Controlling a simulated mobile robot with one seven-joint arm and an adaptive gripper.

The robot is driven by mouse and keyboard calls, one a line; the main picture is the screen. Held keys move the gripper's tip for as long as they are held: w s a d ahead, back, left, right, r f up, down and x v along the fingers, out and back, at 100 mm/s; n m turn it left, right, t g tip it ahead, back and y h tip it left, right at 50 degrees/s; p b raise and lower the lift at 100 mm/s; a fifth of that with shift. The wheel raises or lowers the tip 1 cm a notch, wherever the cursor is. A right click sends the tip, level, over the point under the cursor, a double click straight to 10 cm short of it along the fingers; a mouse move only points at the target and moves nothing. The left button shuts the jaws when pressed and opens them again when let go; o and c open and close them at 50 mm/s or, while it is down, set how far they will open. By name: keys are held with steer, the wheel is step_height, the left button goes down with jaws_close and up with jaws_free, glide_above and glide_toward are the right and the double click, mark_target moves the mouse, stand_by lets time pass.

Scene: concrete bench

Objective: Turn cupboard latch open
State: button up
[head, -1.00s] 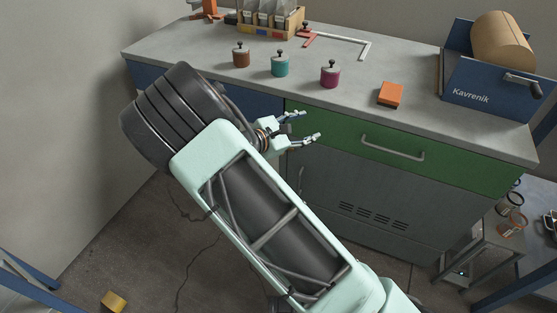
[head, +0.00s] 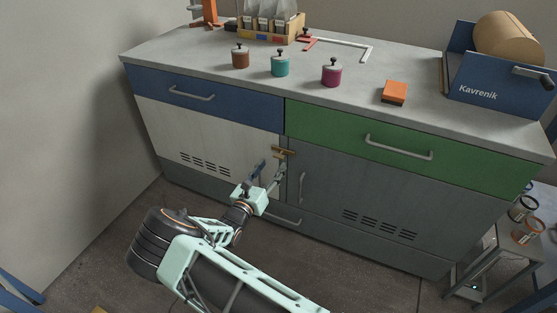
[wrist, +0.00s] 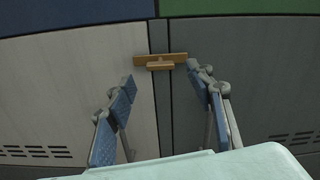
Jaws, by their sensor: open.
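The cupboard latch (head: 283,152) is a small brass-coloured bar lying horizontally across the seam between the pale left door (head: 190,138) and the grey right door (head: 400,200). The latch (wrist: 160,62) also shows in the wrist view at upper middle, with a short raised piece at its centre. My gripper (head: 268,172) is open and empty in front of the cupboard, just below the latch. In the wrist view my gripper (wrist: 160,85) has its blue-padded fingers spread to either side of the seam, with the latch between and beyond their tips. No contact shows.
Above the doors are a blue drawer (head: 240,108) and a green drawer (head: 480,168) with bar handles. A grey door handle (head: 302,187) stands right of the seam. The worktop (head: 200,65) holds several knobbed weights, an orange block (head: 394,91) and a Kavrenik machine (head: 500,85).

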mark_target(278, 158)
steer(key=b+x, duration=0.1)
steer(key=x, duration=0.5)
steer(key=shift+w, duration=0.2)
steer(key=c, duration=1.2)
steer(key=shift+o, duration=0.2)
